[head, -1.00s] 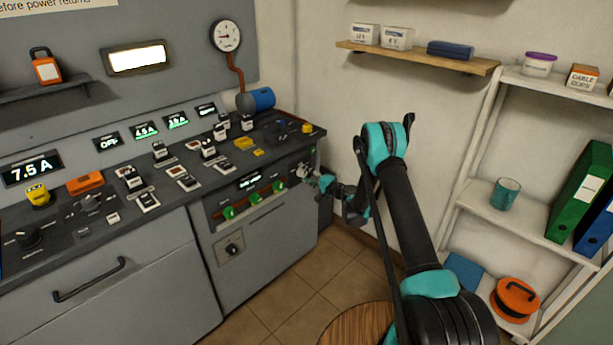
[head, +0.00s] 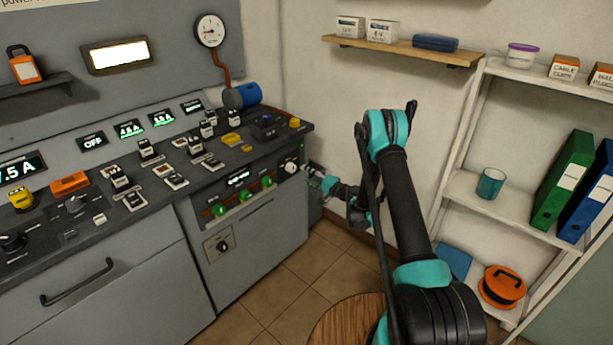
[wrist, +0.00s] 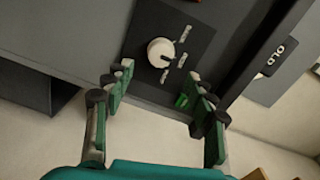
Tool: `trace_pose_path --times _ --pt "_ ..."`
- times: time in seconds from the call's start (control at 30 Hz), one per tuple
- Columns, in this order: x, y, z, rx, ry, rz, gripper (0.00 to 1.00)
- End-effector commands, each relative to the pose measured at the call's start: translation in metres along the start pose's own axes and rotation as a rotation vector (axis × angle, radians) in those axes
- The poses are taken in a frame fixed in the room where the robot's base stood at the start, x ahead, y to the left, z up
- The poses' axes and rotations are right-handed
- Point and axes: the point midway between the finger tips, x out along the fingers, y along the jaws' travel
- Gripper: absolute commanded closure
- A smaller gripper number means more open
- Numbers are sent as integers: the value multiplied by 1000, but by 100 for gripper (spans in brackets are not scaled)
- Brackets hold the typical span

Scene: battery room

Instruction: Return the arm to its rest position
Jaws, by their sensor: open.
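My gripper (head: 318,178) is at the right end of the grey control console (head: 140,270), in front of its front panel. In the wrist view my gripper (wrist: 158,103) shows its green fingers spread wide with nothing between them. A white rotary knob (wrist: 161,52) on a dark plate lies beyond the fingertips, apart from them. The same knob shows in the head view (head: 290,167), just left of the gripper. My arm reaches from the lower right, bent at a high elbow.
A white shelf unit with a teal cup (head: 491,183), a green binder (head: 563,180) and an orange cable reel (head: 503,286) stands right of my arm. A round wooden top (head: 350,322) is below it. A wall shelf (head: 405,49) hangs behind. Tiled floor lies open before the console.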

Motion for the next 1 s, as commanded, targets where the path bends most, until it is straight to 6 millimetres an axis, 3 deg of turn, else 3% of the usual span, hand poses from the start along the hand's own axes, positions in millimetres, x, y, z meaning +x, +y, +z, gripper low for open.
trace_pose_path --times 0.17,0.47,0.77,1.0 --pt "-2 -9 -1 -14 -7 17 44" --pt "-32 -71 -1 -131 -68 171 44" --pt "-91 -126 16 -254 -136 366 44" --pt "-155 -157 40 -341 -186 532 44"
